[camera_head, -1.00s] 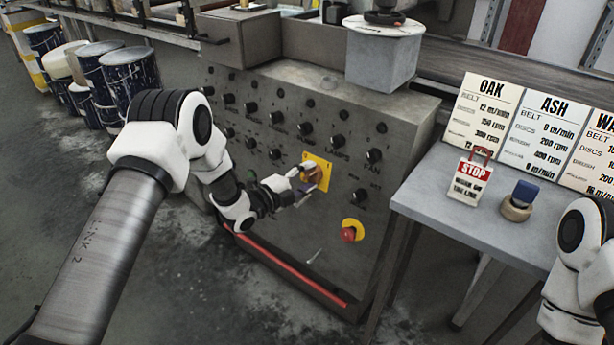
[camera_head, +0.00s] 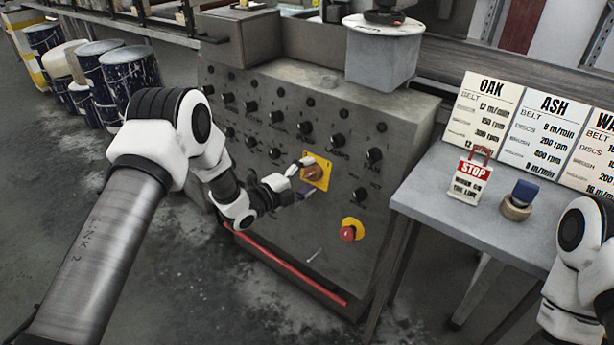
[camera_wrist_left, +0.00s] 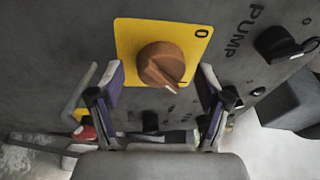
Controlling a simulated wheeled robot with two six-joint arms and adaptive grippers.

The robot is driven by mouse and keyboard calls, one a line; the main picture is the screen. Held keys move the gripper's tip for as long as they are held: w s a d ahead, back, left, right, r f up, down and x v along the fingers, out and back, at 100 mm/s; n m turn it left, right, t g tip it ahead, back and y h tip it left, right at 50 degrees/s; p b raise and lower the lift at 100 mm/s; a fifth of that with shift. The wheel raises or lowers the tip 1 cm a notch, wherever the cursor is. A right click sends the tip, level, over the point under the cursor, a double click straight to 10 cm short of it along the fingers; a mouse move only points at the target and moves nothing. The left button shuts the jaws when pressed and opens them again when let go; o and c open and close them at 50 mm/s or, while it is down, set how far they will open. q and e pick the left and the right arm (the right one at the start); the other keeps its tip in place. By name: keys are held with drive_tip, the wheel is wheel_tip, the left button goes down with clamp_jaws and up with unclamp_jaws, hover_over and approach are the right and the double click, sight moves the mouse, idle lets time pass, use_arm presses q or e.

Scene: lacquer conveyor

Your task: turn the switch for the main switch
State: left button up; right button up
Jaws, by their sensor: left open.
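The main switch is an orange-brown knob (camera_head: 313,173) on a yellow plate (camera_head: 326,160) on the front of the grey control cabinet. In the left wrist view the knob (camera_wrist_left: 162,65) sits on its yellow plate (camera_wrist_left: 128,36), with a "0" at the plate's upper right. The knob's pale mark points to the lower right. My left gripper (camera_head: 304,177) is at the plate in the head view. In the left wrist view my left gripper (camera_wrist_left: 160,88) is open, its fingers apart on either side below the knob, not closed on it. My right gripper is out of view.
Rows of black knobs cover the cabinet (camera_head: 280,262). A red emergency button (camera_head: 348,233) sits below the switch. The grey table (camera_head: 425,198) at right carries a STOP tag (camera_head: 470,182), a blue-topped stamp-like object (camera_head: 519,200) and sign boards (camera_head: 484,112).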

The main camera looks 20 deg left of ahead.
use_arm(q)
drive_tip(key=shift+a, duration=0.1)
drive_tip(key=f+v, duration=0.1)
drive_tip(key=v, duration=1.1)
drive_tip(key=shift+r, duration=0.45)
drive_tip(key=s+d+f+n+g+y, duration=0.1)
drive_tip(key=s+d+f+n+g, duration=0.2)
drive_tip(key=s+f, duration=0.5)
drive_tip(key=s+d+f+n+g+y, duration=0.25)
drive_tip(key=s+d+f, duration=0.3)
drive_tip(key=f, duration=0.45)
drive_tip(key=s+a+f+n+g+y, duration=0.1)
drive_tip(key=s+f+n+g, duration=0.2)
drive_tip(key=s, duration=0.3)
drive_tip(key=s+a+f+n+g+y, duration=0.1)
drive_tip(key=s+f+n+g+y, duration=0.15)
drive_tip(key=s, duration=0.35)
drive_tip(key=s+a+n+g+y, duration=0.2)
drive_tip(key=s+a+n+g, duration=0.25)
drive_tip(key=s+n, duration=0.65)
wheel_tip(320, 180, up, 20)
drive_tip(key=w+n+p, duration=0.1)
drive_tip(key=p, duration=1.9)
drive_tip(key=shift+w+t, duration=0.2)
drive_tip(key=shift+t, duration=0.15)
